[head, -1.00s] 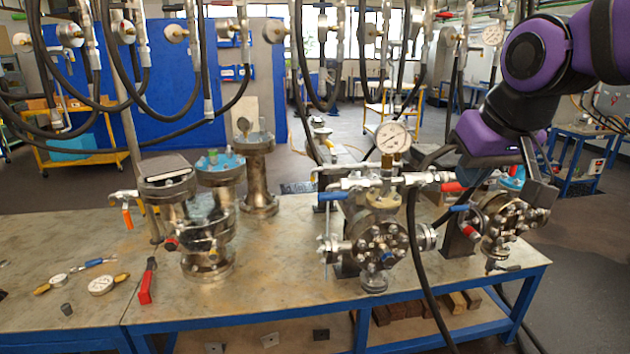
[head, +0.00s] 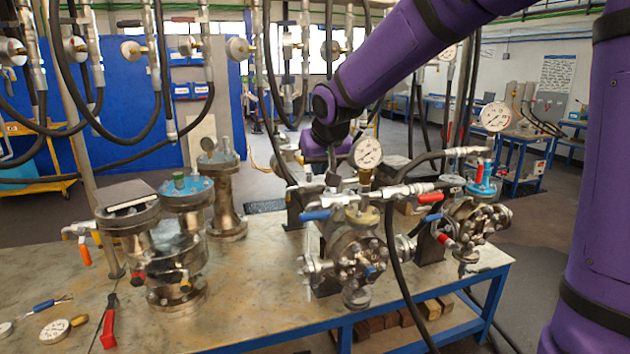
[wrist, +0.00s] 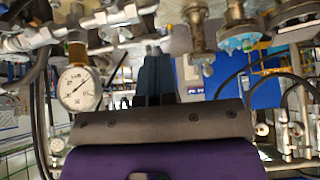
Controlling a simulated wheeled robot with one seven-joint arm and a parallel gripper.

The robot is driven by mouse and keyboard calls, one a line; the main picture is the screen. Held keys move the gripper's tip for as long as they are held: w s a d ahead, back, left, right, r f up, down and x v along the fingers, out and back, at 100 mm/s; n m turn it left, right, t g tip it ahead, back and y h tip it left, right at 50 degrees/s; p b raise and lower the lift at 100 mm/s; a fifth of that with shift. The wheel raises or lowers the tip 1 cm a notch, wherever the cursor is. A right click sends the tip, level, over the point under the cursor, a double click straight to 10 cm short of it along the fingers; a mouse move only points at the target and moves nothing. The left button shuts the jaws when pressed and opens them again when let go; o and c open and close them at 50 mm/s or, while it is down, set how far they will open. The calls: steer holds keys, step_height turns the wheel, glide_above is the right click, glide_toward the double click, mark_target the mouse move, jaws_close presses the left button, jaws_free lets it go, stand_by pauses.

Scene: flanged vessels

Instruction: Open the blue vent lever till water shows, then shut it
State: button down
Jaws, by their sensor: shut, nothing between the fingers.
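A blue lever (head: 315,215) sits on the pipework at the left of the middle flanged vessel (head: 355,250). A second blue handle (head: 430,218) shows further right, below a red handle (head: 431,198). I cannot tell from the pictures which one is the vent lever. My gripper (head: 333,172) is behind and left of the white dial gauge (head: 367,152), above the vessel's pipework, partly hidden. In the wrist view my gripper's dark fingers (wrist: 150,75) are together and empty. The gauge also shows there (wrist: 78,90), to their left. No water can be made out.
Black hoses (head: 395,270) hang in front of the middle vessel. Another flanged vessel (head: 475,222) stands right of it, and one with a blue top flange (head: 187,190) stands left. A red-handled tool (head: 109,325) lies on the bench (head: 245,300). The bench front-centre is clear.

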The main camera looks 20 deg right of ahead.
glide_above(313, 214)
steer(key=f, duration=0.7)
steer(key=shift+w+f, duration=0.4)
steer(key=shift+s+f, duration=0.25)
steer(key=shift+f, duration=0.6)
steer(key=shift+s+f, duration=0.2)
steer(key=shift+f, duration=0.65)
